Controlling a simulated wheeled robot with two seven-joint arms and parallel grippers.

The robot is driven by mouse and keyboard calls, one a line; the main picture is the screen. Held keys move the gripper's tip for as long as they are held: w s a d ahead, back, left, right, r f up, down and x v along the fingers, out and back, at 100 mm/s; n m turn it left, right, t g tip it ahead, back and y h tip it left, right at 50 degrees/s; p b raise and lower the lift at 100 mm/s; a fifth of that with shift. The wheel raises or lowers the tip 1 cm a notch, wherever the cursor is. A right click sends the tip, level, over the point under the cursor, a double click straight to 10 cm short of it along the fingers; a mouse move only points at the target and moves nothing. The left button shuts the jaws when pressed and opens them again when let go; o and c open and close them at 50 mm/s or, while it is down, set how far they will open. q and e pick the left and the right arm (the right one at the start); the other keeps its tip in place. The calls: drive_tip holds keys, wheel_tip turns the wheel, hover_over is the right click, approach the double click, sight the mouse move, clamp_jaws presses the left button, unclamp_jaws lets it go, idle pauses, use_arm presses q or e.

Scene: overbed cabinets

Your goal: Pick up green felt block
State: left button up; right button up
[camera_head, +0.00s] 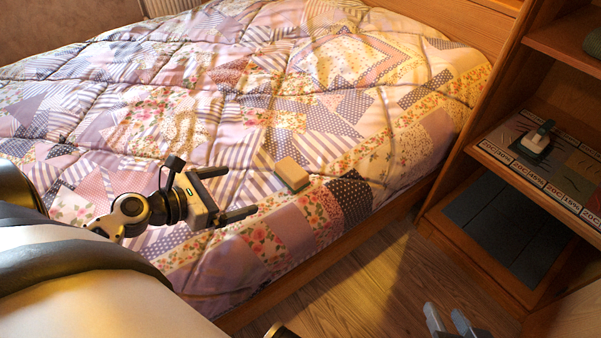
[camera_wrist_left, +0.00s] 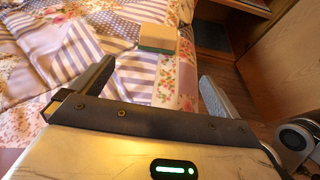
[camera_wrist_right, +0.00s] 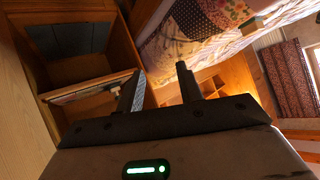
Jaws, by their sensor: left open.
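A small block (camera_head: 291,174) with a tan top lies on the patchwork quilt near the bed's edge. In the left wrist view the block (camera_wrist_left: 157,37) shows a dark green layer along its lower side. My left gripper (camera_head: 236,191) is open and empty above the quilt, to the left of the block. The left fingers point toward the block, with a gap between them and it. My right gripper (camera_head: 445,312) is low at the bottom edge of the head view. In the right wrist view its fingers (camera_wrist_right: 160,72) stand apart with nothing between them.
A wooden shelf unit (camera_head: 478,215) stands right of the bed. A white and dark green object (camera_head: 536,139) sits on its middle shelf. The wooden bed rail (camera_head: 310,272) borders the quilt, with open wood floor (camera_head: 375,280) beside it. The quilt around the block is clear.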

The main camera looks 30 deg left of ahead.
sight(284, 176)
use_arm(q)
drive_tip(key=shift+n, duration=0.4)
drive_tip(key=x, duration=0.3)
drive_tip(key=b+x, duration=0.1)
drive_tip(key=x, duration=0.6)
drive_tip(key=shift+w+a, duration=0.2)
drive_tip(key=shift+w, duration=0.3)
drive_tip(key=b+x, duration=0.2)
drive_tip(key=x, duration=0.2)
drive_tip(key=shift+w+d+f, duration=0.15)
drive_tip(key=shift+d+f, duration=0.05)
drive_tip(key=shift+f, duration=0.05)
drive_tip(key=shift+w+d, duration=0.1)
drive_tip(key=shift+w, duration=0.15)
drive_tip(key=c, duration=1)
use_arm(e)
drive_tip(key=shift+w+a+r+t+y, duration=0.1)
drive_tip(key=shift+a+r+t+y, duration=0.15)
drive_tip(key=shift+r+t, duration=0.2)
drive_tip(key=shift+w+a+r+t+y, duration=0.15)
drive_tip(key=shift+a+r+t, duration=0.15)
drive_tip(key=shift+r, duration=0.25)
